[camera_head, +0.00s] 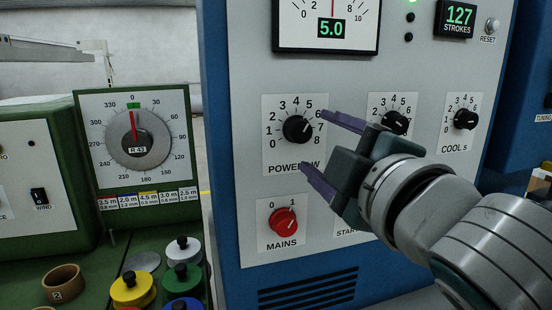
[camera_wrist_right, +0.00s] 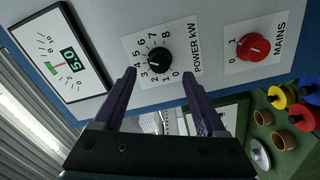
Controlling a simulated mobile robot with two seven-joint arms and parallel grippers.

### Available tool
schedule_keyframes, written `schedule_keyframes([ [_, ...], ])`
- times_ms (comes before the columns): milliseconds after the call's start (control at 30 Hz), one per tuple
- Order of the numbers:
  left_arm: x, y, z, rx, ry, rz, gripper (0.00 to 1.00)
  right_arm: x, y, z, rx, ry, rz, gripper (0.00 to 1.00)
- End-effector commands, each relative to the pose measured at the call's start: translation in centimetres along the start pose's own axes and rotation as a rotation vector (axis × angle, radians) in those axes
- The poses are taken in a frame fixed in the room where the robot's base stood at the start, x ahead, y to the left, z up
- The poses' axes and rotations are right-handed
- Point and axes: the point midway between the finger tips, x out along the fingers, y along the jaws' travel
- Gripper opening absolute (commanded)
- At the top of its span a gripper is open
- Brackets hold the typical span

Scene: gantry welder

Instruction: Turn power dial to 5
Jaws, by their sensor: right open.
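The power dial (camera_head: 297,129) is a black round knob on a white plate marked 0 to 8 and "POWER kW". The meter above (camera_head: 331,28) reads 5.0 in green digits. My right gripper (camera_head: 315,142) is open in front of the dial, to its right in the head view. In the right wrist view the dial (camera_wrist_right: 158,66) shows between the two spread purple fingertips (camera_wrist_right: 159,74), with a gap on each side. The fingers hold nothing. My left gripper is not in view.
The red mains knob (camera_head: 283,222) sits below the dial. Another black knob (camera_head: 395,122), partly behind my right gripper, and the cool knob (camera_head: 465,119) are to the right. A green panel with a round gauge (camera_head: 138,139) stands at left, with coloured spools (camera_head: 133,289) below.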

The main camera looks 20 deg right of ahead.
Motion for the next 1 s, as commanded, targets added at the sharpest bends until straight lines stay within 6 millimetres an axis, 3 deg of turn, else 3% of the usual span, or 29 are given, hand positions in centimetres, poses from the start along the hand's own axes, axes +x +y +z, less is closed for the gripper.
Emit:
schedule_keyframes([
  [100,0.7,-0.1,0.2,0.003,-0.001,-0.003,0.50,-2.2,-0.3,0.1,0.000,0.001,-0.001,0.74],
  [300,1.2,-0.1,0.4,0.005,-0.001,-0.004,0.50,-4.5,-0.1,0.1,0.001,0.000,0.000,0.74],
  [767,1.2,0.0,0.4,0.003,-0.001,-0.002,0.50,-5.2,-0.4,0.5,0.025,-0.020,-0.018,0.74],
  [867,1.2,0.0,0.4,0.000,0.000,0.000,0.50,-6.4,-2.5,2.6,0.144,-0.117,-0.109,0.74],
  [967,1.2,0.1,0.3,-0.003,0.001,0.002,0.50,-9.5,-6.6,5.9,0.360,-0.307,-0.277,0.74],
  [1000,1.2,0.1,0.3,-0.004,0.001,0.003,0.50,-11.3,-8.5,7.0,0.455,-0.398,-0.354,0.74],
])
